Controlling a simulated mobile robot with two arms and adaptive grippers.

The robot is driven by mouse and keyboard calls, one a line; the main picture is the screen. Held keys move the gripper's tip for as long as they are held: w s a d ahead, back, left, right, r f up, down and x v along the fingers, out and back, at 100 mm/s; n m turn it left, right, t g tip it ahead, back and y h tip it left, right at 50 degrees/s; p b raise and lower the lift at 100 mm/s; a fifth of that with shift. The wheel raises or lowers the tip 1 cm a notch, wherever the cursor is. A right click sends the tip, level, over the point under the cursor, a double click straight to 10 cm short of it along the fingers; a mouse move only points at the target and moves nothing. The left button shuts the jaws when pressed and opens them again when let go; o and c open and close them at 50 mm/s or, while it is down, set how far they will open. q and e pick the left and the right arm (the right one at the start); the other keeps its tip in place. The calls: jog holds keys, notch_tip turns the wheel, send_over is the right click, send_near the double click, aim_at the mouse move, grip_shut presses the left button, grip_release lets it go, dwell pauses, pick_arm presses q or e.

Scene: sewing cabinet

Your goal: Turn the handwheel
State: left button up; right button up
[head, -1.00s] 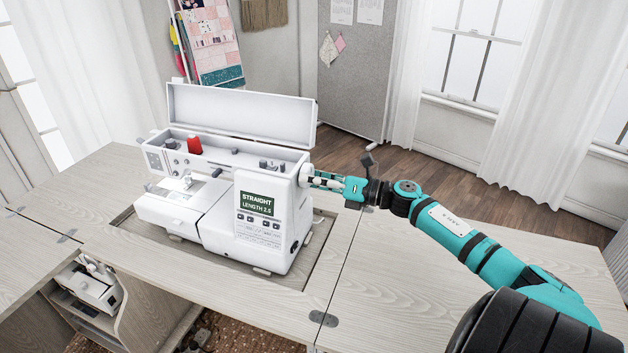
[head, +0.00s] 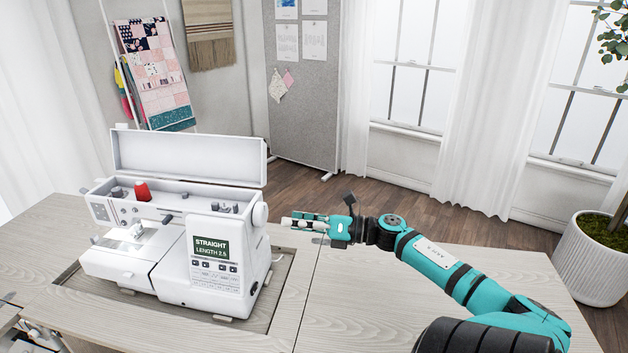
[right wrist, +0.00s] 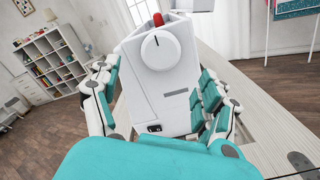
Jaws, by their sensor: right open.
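The white sewing machine (head: 176,256) stands in the cabinet's cutout with its lid raised. Its display reads STRAIGHT, LENGTH 2.5. The round white handwheel (head: 260,214) is on the machine's right end. My right gripper (head: 290,223) is open and empty, a short gap to the right of the handwheel. In the right wrist view its fingers (right wrist: 155,100) stand apart on either side of the machine's end, with the handwheel beyond them. My left gripper is not in view.
The cabinet top (head: 390,310) is clear to the right of the machine. A potted plant (head: 595,258) stands on the floor at far right. A shelf unit (right wrist: 48,62) shows in the right wrist view. A red thread spool (head: 141,191) sits in the machine's top.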

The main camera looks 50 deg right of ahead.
jog(key=shift+v, duration=2.65)
